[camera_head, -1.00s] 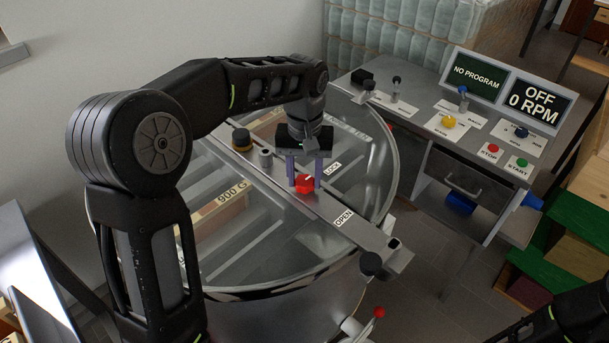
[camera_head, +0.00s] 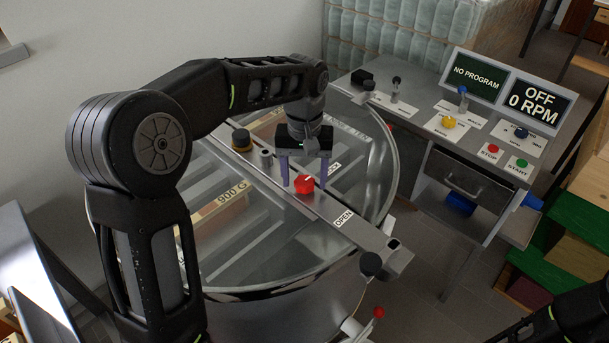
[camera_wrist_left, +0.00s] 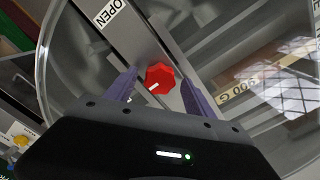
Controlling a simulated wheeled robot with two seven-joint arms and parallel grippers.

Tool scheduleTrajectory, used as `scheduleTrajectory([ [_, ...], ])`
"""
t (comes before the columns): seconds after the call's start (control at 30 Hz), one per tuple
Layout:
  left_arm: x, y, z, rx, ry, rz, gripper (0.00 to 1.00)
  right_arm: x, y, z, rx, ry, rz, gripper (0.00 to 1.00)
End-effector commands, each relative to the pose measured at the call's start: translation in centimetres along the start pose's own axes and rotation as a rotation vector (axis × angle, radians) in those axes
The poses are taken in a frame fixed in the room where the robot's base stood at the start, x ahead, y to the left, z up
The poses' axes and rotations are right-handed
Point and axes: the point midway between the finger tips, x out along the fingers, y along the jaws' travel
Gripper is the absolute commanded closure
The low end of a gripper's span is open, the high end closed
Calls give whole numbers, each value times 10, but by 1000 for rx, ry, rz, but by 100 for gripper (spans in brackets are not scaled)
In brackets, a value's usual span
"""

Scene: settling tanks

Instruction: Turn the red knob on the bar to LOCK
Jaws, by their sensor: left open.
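The red knob (camera_head: 304,184) sits on the grey metal bar (camera_head: 372,232) across the round tank lid. It also shows in the wrist view (camera_wrist_left: 160,77). The knob's white mark points toward the LOCK label (camera_head: 334,166), which is partly hidden by a finger. The OPEN label (camera_head: 343,218) lies farther along the bar, clear in the wrist view (camera_wrist_left: 107,12). My left gripper (camera_head: 304,184) points down over the bar, open, with one purple finger on each side of the knob and gaps between. My right gripper is out of view.
A black-and-yellow knob (camera_head: 241,139) and a short metal post (camera_head: 265,158) stand on the bar behind the gripper. A control desk (camera_head: 420,126) with buttons and screens reading NO PROGRAM and OFF 0 RPM stands to the right.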

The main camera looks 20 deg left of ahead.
Motion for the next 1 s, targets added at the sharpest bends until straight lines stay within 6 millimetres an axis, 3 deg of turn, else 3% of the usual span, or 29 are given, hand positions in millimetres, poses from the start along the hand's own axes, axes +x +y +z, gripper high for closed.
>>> scheduleTrajectory([
  [0.17, -14, 0, -1, 0, 4, 2, 37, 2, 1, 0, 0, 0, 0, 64],
  [0.53, -72, 0, -1, 0, 3, 1, 37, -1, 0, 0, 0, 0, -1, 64],
  [1.0, -78, 0, 0, 0, 1, 1, 37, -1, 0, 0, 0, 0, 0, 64],
])
